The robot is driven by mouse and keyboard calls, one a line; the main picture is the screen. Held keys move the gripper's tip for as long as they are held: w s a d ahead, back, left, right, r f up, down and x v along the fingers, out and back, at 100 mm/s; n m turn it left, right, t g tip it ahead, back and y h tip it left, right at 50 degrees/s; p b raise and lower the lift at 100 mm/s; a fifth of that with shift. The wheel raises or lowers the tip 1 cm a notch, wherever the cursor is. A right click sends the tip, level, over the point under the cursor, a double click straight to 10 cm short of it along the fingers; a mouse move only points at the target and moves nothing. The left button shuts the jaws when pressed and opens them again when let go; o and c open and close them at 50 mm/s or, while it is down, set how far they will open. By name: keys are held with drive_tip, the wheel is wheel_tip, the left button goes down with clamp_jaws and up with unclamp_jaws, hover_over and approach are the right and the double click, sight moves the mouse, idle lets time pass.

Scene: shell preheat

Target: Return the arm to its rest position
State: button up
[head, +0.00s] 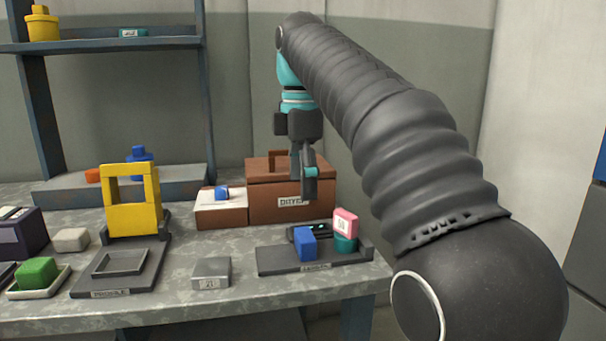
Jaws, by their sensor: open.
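My gripper (304,185) hangs at the end of my raised arm, pointing down over the right part of the workbench. It is open, with nothing seen between its fingers. It is in front of a brown box (262,182) with a label, and part of the box is hidden behind it. A dark tray (275,262) sits below and nearer, holding a blue block (305,244) and a pink block (345,222) on a teal piece (345,243). My gripper appears apart from these.
A yellow frame (131,212) stands behind a dark fixture with a square recess (119,263). A grey block (211,273), a green block (36,271) and a low brown box (222,214) share the bench (190,308). A shelf (100,44) rises at the back left. Air above the bench's middle is clear.

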drive_tip(key=shift+r, duration=0.6)
drive_tip(key=s+d+f+m+t, duration=0.2)
drive_tip(key=s+d+f+m, duration=0.5)
drive_tip(key=s+f+m, duration=0.3)
drive_tip(key=s+d+f+m+t, duration=0.3)
drive_tip(key=s+d+f+m, duration=0.5)
drive_tip(key=f, duration=0.8)
drive_tip(key=s+m, duration=0.2)
drive_tip(key=s, duration=0.1)
drive_tip(key=shift+t, duration=0.3)
drive_tip(key=shift+f, duration=0.1)
